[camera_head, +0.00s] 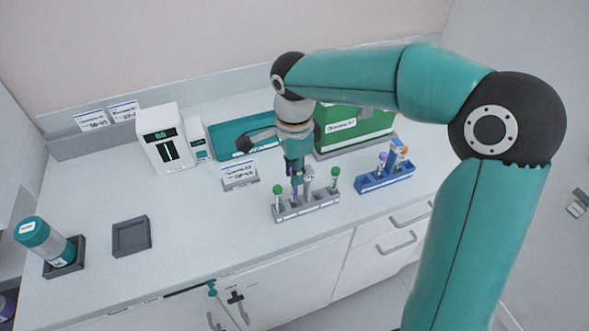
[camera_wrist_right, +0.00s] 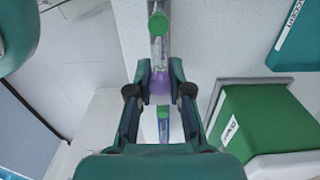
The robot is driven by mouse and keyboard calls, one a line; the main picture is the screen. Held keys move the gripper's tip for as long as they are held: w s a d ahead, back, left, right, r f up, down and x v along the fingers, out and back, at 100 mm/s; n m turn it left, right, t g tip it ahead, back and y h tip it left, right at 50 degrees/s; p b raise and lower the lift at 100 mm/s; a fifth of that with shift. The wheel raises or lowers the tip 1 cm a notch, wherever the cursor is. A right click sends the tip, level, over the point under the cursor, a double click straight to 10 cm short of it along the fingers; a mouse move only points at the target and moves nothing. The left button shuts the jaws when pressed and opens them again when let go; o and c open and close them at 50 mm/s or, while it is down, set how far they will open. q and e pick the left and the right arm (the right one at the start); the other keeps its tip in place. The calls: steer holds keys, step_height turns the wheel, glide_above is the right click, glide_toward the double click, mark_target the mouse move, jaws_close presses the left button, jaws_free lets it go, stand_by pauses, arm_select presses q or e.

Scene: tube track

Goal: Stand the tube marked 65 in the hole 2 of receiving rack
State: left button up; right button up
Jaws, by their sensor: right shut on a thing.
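My right gripper (camera_head: 297,175) is over the grey rack (camera_head: 322,203), pointing down. In the right wrist view its fingers (camera_wrist_right: 160,75) are shut on a purple-capped tube (camera_wrist_right: 160,86). No number on this tube can be read. Its lower end is hard to make out, so I cannot tell whether it is in a hole. The grey rack holds a green-capped tube (camera_head: 278,191) at its left end and another green-capped tube (camera_head: 335,173) at its right end. A blue rack (camera_head: 371,185) stands to the right with purple- and orange-capped tubes. My left gripper is not seen.
A white label card (camera_head: 239,175) stands behind the grey rack. A white device with a display (camera_head: 163,136), a green box (camera_head: 355,128) and a teal tray (camera_head: 231,140) stand farther back. A dark square tray (camera_head: 131,236) and a teal-capped jar (camera_head: 45,240) are at left. The counter between is clear.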

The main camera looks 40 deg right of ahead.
steer(key=shift+f+b, duration=0.45)
steer(key=shift+f, duration=0.05)
stand_by(0.6)
steer(key=shift+f+b, duration=0.3)
steer(key=shift+f, duration=0.1)
steer(key=shift+f, duration=0.15)
steer(key=shift+f+b, duration=0.5)
steer(key=shift+b, duration=0.05)
stand_by(0.4)
steer(key=o, duration=0.9)
steer(key=shift+r, duration=0.1)
